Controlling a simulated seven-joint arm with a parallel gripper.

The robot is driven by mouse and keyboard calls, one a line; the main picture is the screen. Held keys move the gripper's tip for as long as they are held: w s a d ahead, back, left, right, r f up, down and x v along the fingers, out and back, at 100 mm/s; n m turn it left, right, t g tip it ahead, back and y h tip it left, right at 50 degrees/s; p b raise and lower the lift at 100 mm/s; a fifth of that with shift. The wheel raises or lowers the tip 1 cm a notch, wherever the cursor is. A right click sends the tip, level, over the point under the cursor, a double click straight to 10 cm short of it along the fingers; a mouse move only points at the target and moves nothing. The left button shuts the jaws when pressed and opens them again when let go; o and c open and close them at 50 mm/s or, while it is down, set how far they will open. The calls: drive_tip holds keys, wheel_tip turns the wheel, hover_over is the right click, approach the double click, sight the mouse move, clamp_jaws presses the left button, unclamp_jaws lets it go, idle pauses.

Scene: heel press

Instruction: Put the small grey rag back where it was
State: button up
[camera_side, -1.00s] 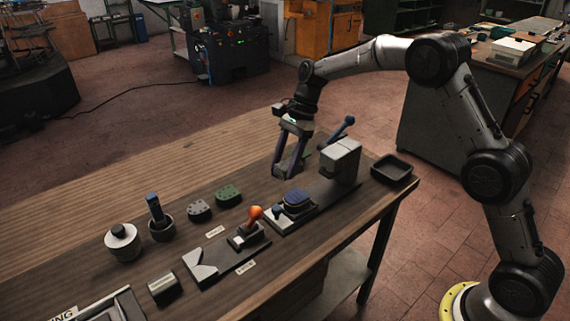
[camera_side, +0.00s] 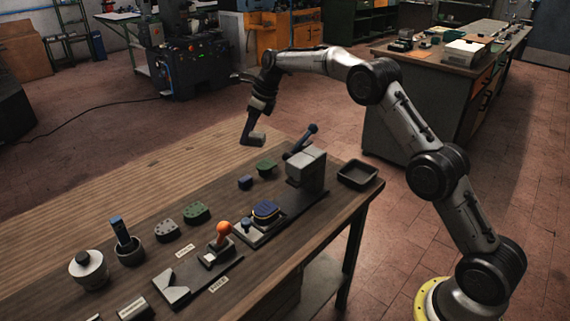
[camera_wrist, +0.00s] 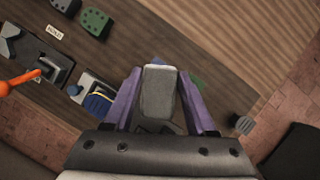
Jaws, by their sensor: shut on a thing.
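My gripper (camera_wrist: 159,72) is shut on the small grey rag (camera_wrist: 158,92), which shows as a pale grey, round-cornered pad between the two purple fingers in the wrist view. In the side view my gripper (camera_side: 254,138) is raised above the far side of the bench, behind the press (camera_side: 306,168). The rag can hardly be told from the fingers there. A dark blue block (camera_side: 245,182) and a green pad (camera_side: 265,166) lie on the bench below and near the gripper.
The press has a lever and a blue pad (camera_side: 266,211) on its base. A black tray (camera_side: 358,175) stands at the bench's right end. An orange-knobbed tool (camera_side: 223,229), heel pads (camera_side: 196,212) and pots (camera_side: 88,268) stand to the left. The far wooden strip is clear.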

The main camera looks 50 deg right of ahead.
drive_tip(key=w+d+f+m+h, duration=0.1)
drive_tip(key=w+d+f+m, duration=0.15)
drive_tip(key=d, duration=0.45)
drive_tip(key=w+d+f+m+h, duration=0.1)
drive_tip(key=w+d+m, duration=0.15)
drive_tip(key=d, duration=0.45)
drive_tip(key=shift+m+t, duration=0.3)
drive_tip(key=shift+m, duration=0.1)
drive_tip(key=d+f, duration=0.1)
drive_tip(key=f, duration=0.2)
drive_tip(key=s+d+f, duration=0.1)
drive_tip(key=f, duration=0.2)
drive_tip(key=d+f, duration=0.2)
drive_tip(key=f, duration=0.1)
drive_tip(key=shift+s+d+f, duration=0.1)
drive_tip(key=shift+s, duration=0.1)
drive_tip(key=shift+f, duration=2.1)
drive_tip(key=shift+f, duration=0.1)
drive_tip(key=o, duration=1.2)
